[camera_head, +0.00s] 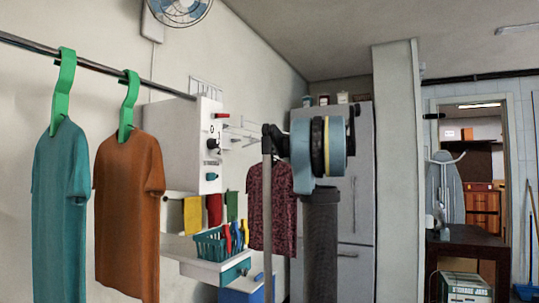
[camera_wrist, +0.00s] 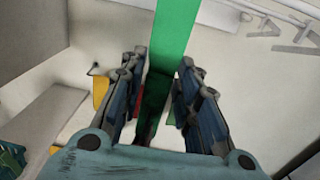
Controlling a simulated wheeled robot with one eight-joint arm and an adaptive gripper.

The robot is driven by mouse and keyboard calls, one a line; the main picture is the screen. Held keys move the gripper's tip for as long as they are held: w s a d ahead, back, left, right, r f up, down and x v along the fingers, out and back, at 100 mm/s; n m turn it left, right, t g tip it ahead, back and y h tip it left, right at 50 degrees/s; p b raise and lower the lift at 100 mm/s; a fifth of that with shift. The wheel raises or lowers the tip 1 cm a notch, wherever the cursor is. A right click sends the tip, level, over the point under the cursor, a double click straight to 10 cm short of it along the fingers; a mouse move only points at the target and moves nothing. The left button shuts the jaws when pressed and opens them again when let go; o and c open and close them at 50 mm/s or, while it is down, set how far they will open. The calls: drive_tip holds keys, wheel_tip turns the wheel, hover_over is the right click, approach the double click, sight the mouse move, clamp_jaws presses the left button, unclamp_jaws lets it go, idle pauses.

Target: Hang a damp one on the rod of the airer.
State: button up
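A maroon speckled shirt (camera_head: 278,215) hangs in front of the fridge, partly behind my arm. My gripper (camera_wrist: 161,70) has its fingers close on both sides of a green hanger strap (camera_wrist: 172,40) in the wrist view. The strap runs up between the fingertips, and its lower end is dark and partly hidden. In the head view my arm hides the gripper, so the join of strap and shirt does not show. Thin white rods (camera_head: 240,130) stick out from the wall; similar white bars (camera_wrist: 290,30) show in the wrist view.
A teal shirt (camera_head: 60,190) and a brown shirt (camera_head: 130,215) hang by green hangers from a metal rod (camera_head: 100,62) at the left. Yellow (camera_head: 193,214), red and green cloths hang above a white sink (camera_head: 205,268) with a teal basket (camera_head: 209,247). A fridge (camera_head: 357,220) stands behind.

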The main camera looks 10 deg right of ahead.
drive_tip(key=v, duration=1.1)
